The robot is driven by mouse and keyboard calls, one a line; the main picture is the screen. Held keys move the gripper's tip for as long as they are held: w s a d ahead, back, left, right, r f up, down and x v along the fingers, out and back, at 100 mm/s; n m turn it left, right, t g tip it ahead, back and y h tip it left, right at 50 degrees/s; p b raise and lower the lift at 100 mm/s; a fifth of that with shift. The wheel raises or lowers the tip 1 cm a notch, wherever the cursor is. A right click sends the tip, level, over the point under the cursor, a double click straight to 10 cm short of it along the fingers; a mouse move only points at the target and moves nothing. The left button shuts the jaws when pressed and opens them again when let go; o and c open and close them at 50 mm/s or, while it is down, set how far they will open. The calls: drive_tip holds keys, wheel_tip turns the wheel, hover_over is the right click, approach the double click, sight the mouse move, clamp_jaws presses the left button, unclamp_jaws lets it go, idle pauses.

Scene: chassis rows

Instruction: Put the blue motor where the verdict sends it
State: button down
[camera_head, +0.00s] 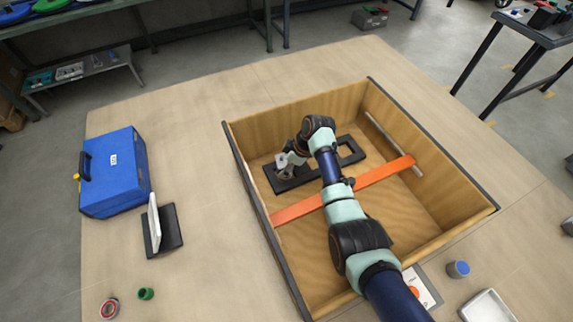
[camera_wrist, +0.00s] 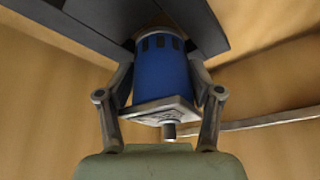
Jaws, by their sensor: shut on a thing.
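The blue motor (camera_wrist: 160,78) shows in the wrist view, with a grey square flange and a short shaft facing my camera. My gripper (camera_wrist: 160,92) is shut on it, one finger on each side. The motor's far end meets or overlaps a dark plate (camera_wrist: 75,22); I cannot tell whether it touches it or sits in an opening. In the head view my gripper (camera_head: 286,164) is low inside the wooden box, over the left part of the black plate (camera_head: 310,173) with openings. The motor is mostly hidden there. I see no readable verdict.
An orange bar (camera_head: 375,177) crosses the wooden box (camera_head: 250,190), and a metal rod (camera_head: 392,142) runs by its right wall. Left stand a blue toolbox (camera_head: 120,175) and a white panel on a black base (camera_head: 165,232). A blue-topped cylinder (camera_head: 458,269) and white tray (camera_head: 488,306) lie front right.

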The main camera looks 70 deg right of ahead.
drive_tip(key=shift+f+b, duration=0.55)
drive_tip(key=shift+f, duration=0.2)
drive_tip(key=shift+c, duration=0.5)
unclamp_jaws()
drive_tip(key=shift+f, duration=0.1)
drive_tip(key=v, duration=1.2)
drive_tip(key=shift+w, duration=0.15)
